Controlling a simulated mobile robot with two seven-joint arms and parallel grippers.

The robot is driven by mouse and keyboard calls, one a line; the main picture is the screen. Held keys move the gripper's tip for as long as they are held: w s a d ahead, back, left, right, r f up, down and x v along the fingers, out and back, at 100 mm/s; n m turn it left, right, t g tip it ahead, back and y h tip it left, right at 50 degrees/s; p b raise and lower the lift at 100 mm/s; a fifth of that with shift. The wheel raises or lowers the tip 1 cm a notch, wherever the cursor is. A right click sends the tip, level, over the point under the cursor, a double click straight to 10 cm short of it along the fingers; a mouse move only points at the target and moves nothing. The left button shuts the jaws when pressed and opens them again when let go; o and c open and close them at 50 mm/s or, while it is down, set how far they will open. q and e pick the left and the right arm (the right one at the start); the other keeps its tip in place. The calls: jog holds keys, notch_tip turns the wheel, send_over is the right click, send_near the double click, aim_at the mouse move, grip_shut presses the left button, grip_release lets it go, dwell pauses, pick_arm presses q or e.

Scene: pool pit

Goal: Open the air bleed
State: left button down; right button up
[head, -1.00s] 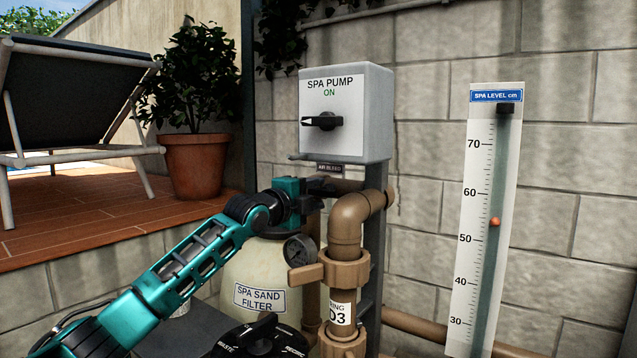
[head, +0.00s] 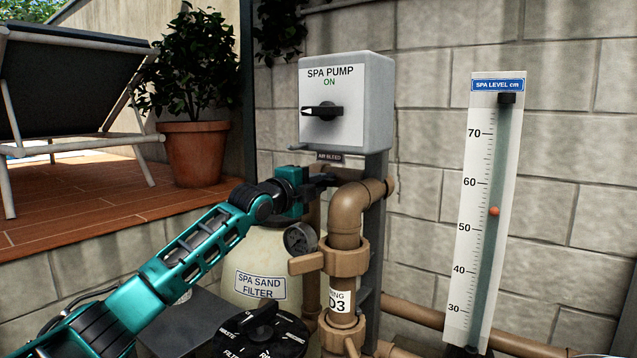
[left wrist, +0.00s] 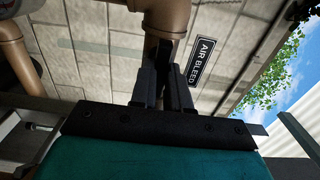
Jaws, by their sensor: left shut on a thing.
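The small dark AIR BLEED label (head: 330,157) is under the spa pump box, above the brown pipework. It also shows in the left wrist view (left wrist: 201,60), just right of the fingers. My left gripper (head: 326,181) reaches in just below the label, at the top of the sand filter. In the left wrist view, its two dark fingers (left wrist: 165,75) are close together on a dark piece in front of a brown pipe. I take this piece to be the air bleed, mostly hidden by the fingers. My right gripper is not in view.
The spa pump box (head: 346,100), reading ON, hangs just above my gripper. A pressure gauge (head: 300,239) and brown pipe elbow (head: 352,205) are close beside it. The sand filter (head: 250,262) and selector dial (head: 262,335) are below. A level gauge (head: 490,215) stands right.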

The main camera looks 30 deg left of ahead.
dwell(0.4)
pick_arm(q)
jog(key=n+p, duration=0.1)
jog(key=n, duration=0.8)
jog(key=shift+d, duration=0.1)
jog(key=n, duration=0.9)
jog(key=shift+n, duration=0.4)
jog(key=c, duration=1)
grip_release()
